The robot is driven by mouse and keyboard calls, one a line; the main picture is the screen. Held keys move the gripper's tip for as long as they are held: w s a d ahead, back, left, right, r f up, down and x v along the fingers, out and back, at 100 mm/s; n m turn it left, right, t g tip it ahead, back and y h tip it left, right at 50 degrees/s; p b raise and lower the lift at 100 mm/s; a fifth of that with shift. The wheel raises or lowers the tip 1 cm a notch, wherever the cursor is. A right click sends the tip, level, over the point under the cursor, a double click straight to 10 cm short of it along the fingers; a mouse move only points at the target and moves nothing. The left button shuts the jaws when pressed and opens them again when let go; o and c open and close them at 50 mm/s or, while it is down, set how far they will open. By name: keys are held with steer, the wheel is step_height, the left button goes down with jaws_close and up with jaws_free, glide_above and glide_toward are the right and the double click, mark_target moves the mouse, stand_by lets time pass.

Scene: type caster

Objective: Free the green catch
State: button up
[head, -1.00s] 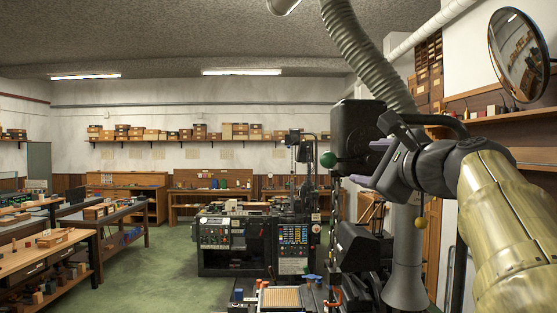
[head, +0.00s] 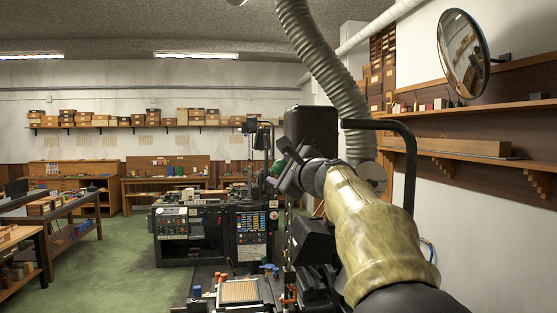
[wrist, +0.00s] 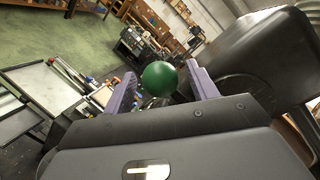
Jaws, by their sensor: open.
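The green catch is a round green ball knob (wrist: 160,78) on the dark machine. In the wrist view it sits between the two purple fingers of my gripper (wrist: 161,73), with a visible gap on each side. The fingers are open and do not appear to touch it. In the head view the green ball (head: 278,168) is partly hidden behind my gripper (head: 284,172), at the left edge of the machine's black head (head: 311,128). How deep the ball lies between the fingers I cannot tell.
A black curved bar (head: 409,165) and a grey ribbed hose (head: 322,65) are close to my arm. A wall shelf (head: 470,107) and round mirror (head: 464,54) are at right. A tray (head: 239,291) lies below. Green floor (head: 120,265) is open at left.

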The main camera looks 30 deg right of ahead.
steer(key=shift+w, duration=0.65)
jaws_close()
